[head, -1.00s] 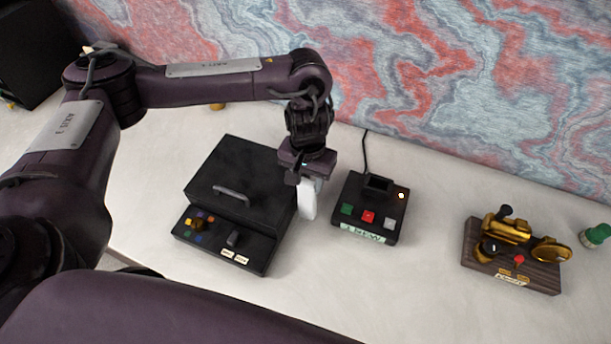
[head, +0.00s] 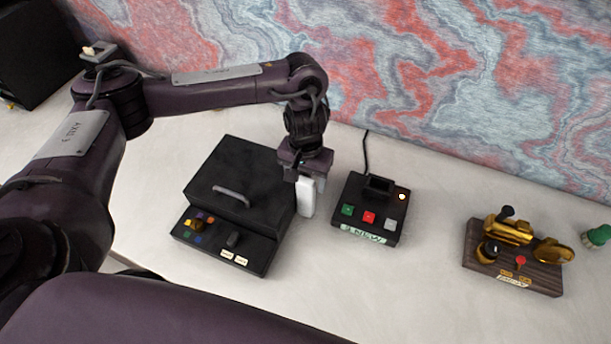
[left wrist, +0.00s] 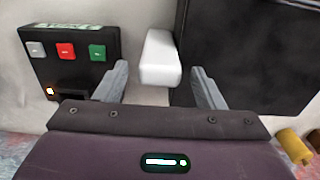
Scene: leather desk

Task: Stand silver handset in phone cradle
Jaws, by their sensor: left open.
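The silver handset (head: 306,197), a pale upright block, stands on the desk between a black box and the phone cradle. The phone cradle (head: 352,213) is a black base with green, red and grey buttons, a lit lamp and a raised dark holder at its back. My left gripper (head: 309,184) is open above the handset, its fingers reaching down on either side. In the left wrist view the handset (left wrist: 160,58) lies between the open fingers (left wrist: 160,75), with a gap on each side. The cradle (left wrist: 65,65) shows at the left there. The handset's far end is partly hidden. My right gripper is not in view.
A black box (head: 235,172) with a handle and coloured knobs stands close left of the handset. A brass device on a wooden base (head: 510,270) and a green object (head: 597,236) are at the right. A cable runs from the cradle's back. The front right desk is clear.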

